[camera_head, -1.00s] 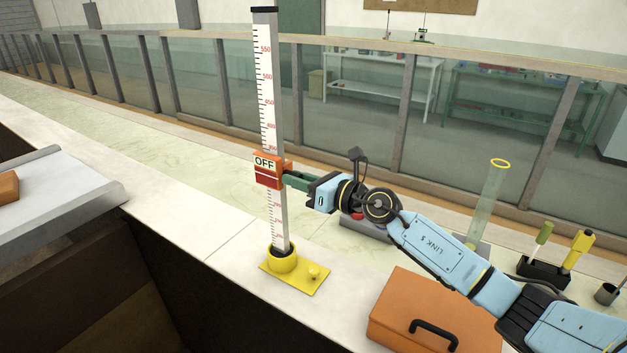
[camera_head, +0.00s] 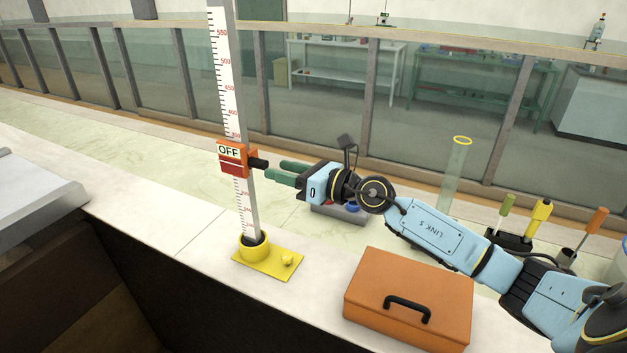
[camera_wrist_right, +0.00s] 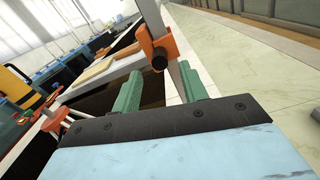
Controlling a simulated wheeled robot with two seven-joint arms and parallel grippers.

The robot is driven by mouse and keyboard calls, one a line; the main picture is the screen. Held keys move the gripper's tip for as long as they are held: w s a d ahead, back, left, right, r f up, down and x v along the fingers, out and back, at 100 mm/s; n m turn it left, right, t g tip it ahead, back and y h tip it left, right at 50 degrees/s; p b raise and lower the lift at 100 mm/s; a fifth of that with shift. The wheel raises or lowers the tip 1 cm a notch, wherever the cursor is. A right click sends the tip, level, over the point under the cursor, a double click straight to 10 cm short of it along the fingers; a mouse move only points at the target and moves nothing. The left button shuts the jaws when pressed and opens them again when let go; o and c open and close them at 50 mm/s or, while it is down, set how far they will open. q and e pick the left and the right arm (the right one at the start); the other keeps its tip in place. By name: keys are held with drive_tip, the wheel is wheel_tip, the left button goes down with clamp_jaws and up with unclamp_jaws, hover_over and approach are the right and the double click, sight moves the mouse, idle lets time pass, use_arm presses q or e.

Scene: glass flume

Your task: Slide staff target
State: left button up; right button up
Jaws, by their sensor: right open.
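The white graduated staff (camera_head: 228,95) stands upright in a yellow base (camera_head: 268,261) on the pale ledge. The orange and red target (camera_head: 232,160), with an "OFF" label, sits around the staff at its lower middle. A black knob (camera_head: 259,164) sticks out of its right side. My right gripper (camera_head: 273,171) is open and empty, just right of the knob, its green fingers pointing at it. In the right wrist view the open fingers (camera_wrist_right: 160,95) stand apart, with the black knob (camera_wrist_right: 160,60) beyond them and the orange target (camera_wrist_right: 145,42) behind it. My left gripper is not in view.
An orange case (camera_head: 408,300) with a black handle lies below my right arm. A clear cylinder (camera_head: 455,175) and a holder with coloured-handled tools (camera_head: 512,238) stand at the right. A glass wall (camera_head: 340,95) runs behind. The ledge left of the staff is clear.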

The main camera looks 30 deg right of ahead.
drive_tip(key=b+v, duration=0.2)
drive_tip(key=v, duration=0.6)
drive_tip(key=shift+s+b, duration=0.15)
drive_tip(key=shift+b, duration=0.25)
